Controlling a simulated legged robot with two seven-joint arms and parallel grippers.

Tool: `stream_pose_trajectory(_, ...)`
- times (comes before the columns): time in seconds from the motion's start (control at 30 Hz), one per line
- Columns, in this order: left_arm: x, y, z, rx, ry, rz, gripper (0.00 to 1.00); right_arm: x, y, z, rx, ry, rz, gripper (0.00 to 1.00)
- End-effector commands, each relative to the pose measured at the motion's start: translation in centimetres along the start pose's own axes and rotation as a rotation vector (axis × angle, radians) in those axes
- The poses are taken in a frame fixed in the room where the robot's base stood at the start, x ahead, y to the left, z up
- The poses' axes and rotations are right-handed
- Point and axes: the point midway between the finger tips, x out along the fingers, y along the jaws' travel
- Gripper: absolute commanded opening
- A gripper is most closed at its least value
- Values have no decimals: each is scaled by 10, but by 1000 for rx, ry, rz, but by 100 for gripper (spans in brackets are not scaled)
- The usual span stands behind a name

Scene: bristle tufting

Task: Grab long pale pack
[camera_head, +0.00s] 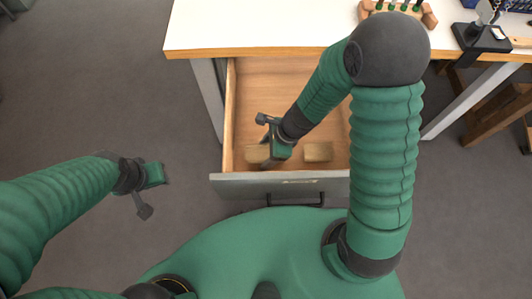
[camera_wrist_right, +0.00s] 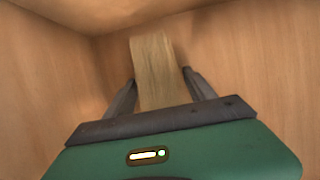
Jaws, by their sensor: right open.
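A pale wood-coloured pack (camera_head: 257,153) lies in the open drawer near its front left, partly hidden by my right gripper. In the right wrist view the long pale pack (camera_wrist_right: 153,65) runs between the open fingers of my right gripper (camera_wrist_right: 159,80), with a gap visible on each side. In the head view my right gripper (camera_head: 270,145) reaches down into the drawer at this pack. A second pale block (camera_head: 318,152) lies to the right in the drawer. My left gripper (camera_head: 150,190) hangs over the floor left of the drawer; its finger gap is unclear.
The open drawer (camera_head: 255,85) has a wooden floor, side walls and a grey front with a dark handle. The white tabletop (camera_head: 250,25) overhangs its back. A wooden holder (camera_head: 398,13) and a black stand (camera_head: 482,38) are on the table at the right.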

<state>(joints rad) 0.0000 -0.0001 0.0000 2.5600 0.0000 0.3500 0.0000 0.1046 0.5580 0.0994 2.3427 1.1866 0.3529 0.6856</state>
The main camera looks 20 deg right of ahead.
Motion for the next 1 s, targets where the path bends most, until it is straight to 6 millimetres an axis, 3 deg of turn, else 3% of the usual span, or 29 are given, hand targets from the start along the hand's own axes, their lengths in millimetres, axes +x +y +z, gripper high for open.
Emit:
stream_pose_trajectory(0.2,3,0,1,0,0,0,36,3,0,-1,0,0,0,64)
stream_pose_trajectory(0.7,2,0,1,0,0,0,36,2,0,-1,0,0,0,0)
stream_pose_trajectory(1.0,-5,0,-1,0,0,0,36,-5,0,2,-1,0,-1,0)
